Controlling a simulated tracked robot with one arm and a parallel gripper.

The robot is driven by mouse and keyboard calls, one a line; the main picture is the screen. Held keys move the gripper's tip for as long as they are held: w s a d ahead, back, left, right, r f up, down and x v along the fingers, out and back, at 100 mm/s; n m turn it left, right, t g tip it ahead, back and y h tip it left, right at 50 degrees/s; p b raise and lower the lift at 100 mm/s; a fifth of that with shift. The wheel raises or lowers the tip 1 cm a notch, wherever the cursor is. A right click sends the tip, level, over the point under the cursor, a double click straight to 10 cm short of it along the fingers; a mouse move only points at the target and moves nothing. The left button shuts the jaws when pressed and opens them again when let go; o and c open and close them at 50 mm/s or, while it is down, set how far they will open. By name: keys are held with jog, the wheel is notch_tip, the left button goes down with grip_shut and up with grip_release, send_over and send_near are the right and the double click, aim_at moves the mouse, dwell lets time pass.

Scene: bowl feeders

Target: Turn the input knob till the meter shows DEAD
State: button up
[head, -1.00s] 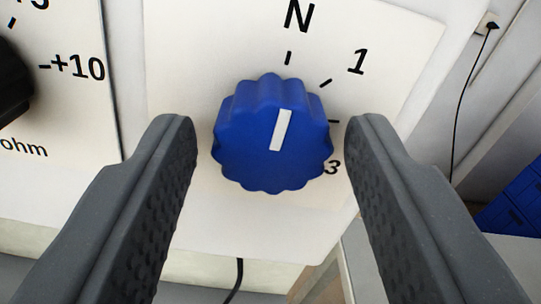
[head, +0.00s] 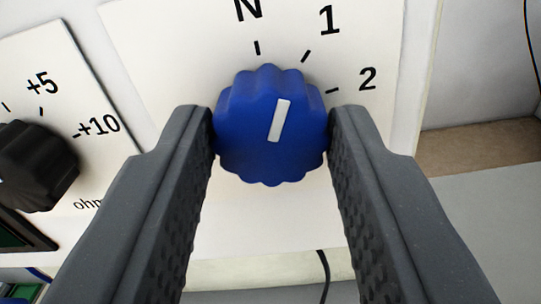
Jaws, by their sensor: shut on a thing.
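A blue scalloped knob (head: 250,130) with a white pointer line sits on a white panel (head: 165,50). Marks N, 1 and 2 stand around its top and right. The pointer tilts slightly right of upright in the picture and points between N and 1, seemingly nearer 1. My gripper (head: 270,125) is shut on the blue knob, one finger on its left side and one on its right. No word "input" shows by the knob. No meter showing DEAD can be seen.
A black knob (head: 40,165) with +5 and +10 marks and partly hidden "ohm" lettering is on a panel at the left. A dark framed piece (head: 20,235) is below it. A dark cable (head: 323,275) hangs below the blue knob's panel. A grey surface lies at the right.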

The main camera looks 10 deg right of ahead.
jog(key=shift+m+b, duration=0.5)
jog(key=shift+m, duration=1.1)
jog(key=o, duration=1)
jog(key=shift+d, duration=0.1)
jog(key=shift+c, duration=0.2)
jog(key=b+v, duration=0.4)
jog(key=v, duration=1)
